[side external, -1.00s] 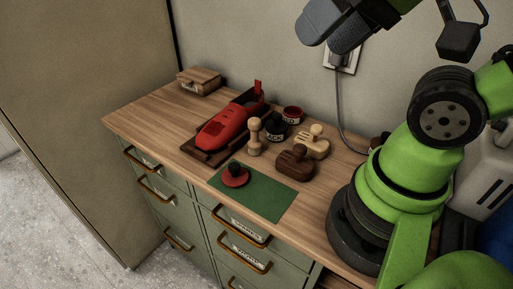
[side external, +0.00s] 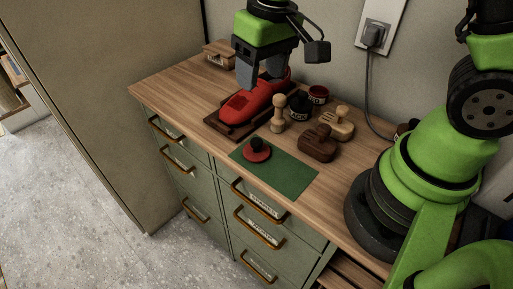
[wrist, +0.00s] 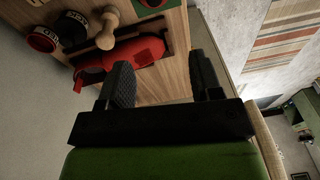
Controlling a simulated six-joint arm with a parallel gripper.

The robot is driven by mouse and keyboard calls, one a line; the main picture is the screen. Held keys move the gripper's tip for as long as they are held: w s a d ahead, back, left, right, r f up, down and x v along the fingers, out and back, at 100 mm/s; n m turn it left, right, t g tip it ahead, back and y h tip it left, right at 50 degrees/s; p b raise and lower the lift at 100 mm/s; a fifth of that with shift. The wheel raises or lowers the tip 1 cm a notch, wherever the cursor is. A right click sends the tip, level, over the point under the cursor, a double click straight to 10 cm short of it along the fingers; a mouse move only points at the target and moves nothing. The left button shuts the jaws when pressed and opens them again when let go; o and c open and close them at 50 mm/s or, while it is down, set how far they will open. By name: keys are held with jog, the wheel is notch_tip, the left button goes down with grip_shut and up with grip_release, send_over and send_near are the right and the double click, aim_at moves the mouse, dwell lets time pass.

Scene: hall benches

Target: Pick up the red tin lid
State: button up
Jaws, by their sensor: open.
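The red tin lid (side external: 257,153), a flat red disc with a black knob, lies on the green mat (side external: 290,178) near its left end. In the wrist view, part of the lid (wrist: 148,3) shows at the top edge, cut off.
A wooden box (side external: 219,50) stands behind.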

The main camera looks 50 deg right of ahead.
jog(key=n+g, duration=0.1)
jog(key=g, duration=0.1)
send_over(256, 140)
jog(key=shift+h, duration=0.3)
jog(key=f, duration=1.1)
jog(key=shift+a, duration=0.3)
jog(key=shift+s+d+f, duration=0.1)
jog(key=shift+d+f, duration=0.05)
jog(key=shift+f, duration=1.4)
jog(key=shift+d+f, duration=0.15)
jog(key=shift+f, duration=1.4)
jog(key=shift+c, duration=0.4)
jog(key=c, duration=0.9)
